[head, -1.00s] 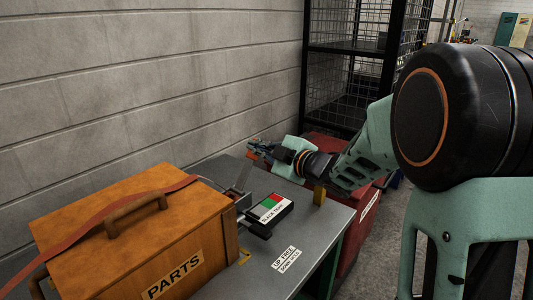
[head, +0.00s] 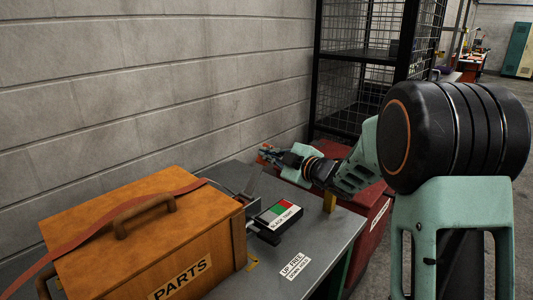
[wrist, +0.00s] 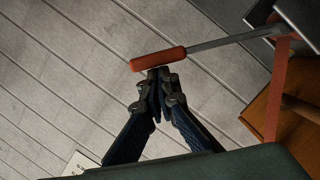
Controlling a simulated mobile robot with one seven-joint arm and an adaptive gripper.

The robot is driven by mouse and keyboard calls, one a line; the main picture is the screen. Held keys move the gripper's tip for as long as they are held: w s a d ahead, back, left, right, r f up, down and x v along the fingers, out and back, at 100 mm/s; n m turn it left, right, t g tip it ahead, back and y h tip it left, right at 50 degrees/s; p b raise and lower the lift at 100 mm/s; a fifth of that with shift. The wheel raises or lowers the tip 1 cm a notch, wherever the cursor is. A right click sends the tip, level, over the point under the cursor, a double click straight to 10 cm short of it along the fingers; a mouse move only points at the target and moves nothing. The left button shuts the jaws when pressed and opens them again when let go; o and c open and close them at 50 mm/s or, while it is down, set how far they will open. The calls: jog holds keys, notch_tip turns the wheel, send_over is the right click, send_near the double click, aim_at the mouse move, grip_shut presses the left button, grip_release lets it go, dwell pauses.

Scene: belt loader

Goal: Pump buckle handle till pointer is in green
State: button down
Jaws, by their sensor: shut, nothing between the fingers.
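The buckle handle is a grey lever (head: 252,182) rising from the buckle beside the crate. In the wrist view its red grip (wrist: 158,60) lies just beyond my fingertips, with the grey bar (wrist: 225,41) running right. My gripper (wrist: 158,76) is shut and empty, its tips close to or touching the grip's underside; I cannot tell which. In the head view my gripper (head: 268,156) is at the raised handle's end. The gauge box (head: 279,214), marked SLACK and TIGHT, has white, red and green areas. Its pointer is too small to make out.
A wooden PARTS crate (head: 200,230) with a red strap (head: 150,200) over it stands on the grey bench (head: 325,232). A label reads UP FREE, DOWN HOLD (head: 294,266). A block wall (head: 150,90) is behind. A red cabinet (head: 375,215) and wire-mesh rack (head: 365,75) stand beyond.

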jog(key=w+d+f+m+g+p, duration=0.1)
jog(key=w+d+f+m+p, duration=0.2)
jog(key=p, duration=0.4)
jog(key=shift+w+d+f+m, duration=0.3)
jog(key=shift+w+f, duration=0.4)
jog(key=shift+f, duration=0.3)
